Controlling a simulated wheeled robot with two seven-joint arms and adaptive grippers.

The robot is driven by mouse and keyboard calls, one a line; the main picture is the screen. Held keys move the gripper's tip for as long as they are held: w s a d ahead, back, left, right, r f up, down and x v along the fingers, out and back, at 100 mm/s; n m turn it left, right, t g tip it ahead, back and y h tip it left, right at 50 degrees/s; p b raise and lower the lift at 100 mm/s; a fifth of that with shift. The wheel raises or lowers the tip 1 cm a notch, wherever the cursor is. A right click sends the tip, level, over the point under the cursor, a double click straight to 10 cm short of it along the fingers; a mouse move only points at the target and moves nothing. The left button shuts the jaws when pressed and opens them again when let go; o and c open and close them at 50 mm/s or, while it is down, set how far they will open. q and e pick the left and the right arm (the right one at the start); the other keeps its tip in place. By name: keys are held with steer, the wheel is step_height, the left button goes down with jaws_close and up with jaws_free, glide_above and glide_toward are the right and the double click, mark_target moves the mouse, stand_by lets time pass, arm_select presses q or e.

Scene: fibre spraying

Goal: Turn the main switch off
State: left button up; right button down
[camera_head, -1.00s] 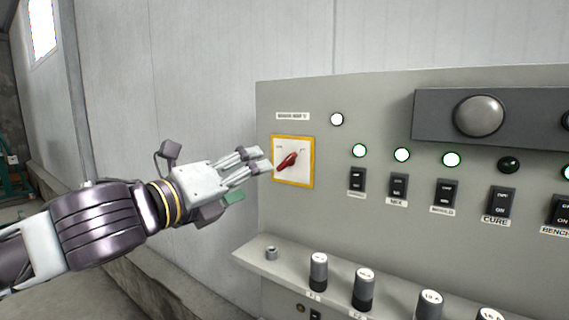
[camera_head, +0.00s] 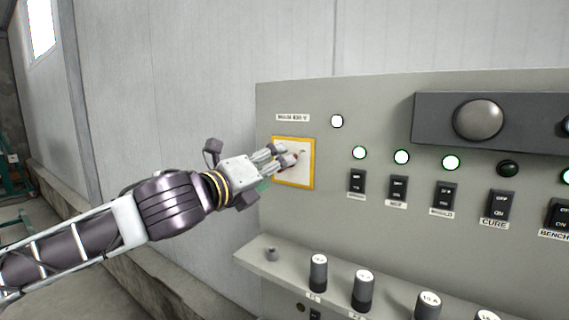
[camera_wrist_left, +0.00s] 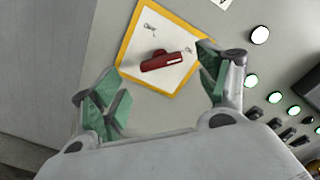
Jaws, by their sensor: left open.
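The main switch is a red rotary handle (camera_wrist_left: 166,61) on a white plate with a yellow border (camera_wrist_left: 122,51), at the left end of the grey panel. In the head view the plate (camera_head: 306,178) shows, but the handle is mostly hidden behind my left gripper (camera_head: 286,160). In the left wrist view my left gripper (camera_wrist_left: 160,95) is open, with one green-padded finger on each side below the handle. The handle lies between the fingers' directions, and I see no grip on it. My right gripper is in neither view.
Right of the switch are a lit white lamp (camera_head: 336,121), several green lamps (camera_head: 401,157) and black rocker switches (camera_head: 398,188). A grey wall stands to the left.

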arm_select(q)
steer(key=shift+p+x, duration=0.35)
steer(key=shift+x, duration=2.45)
steer(key=c, duration=1)
steer(key=shift+c, duration=0.2)
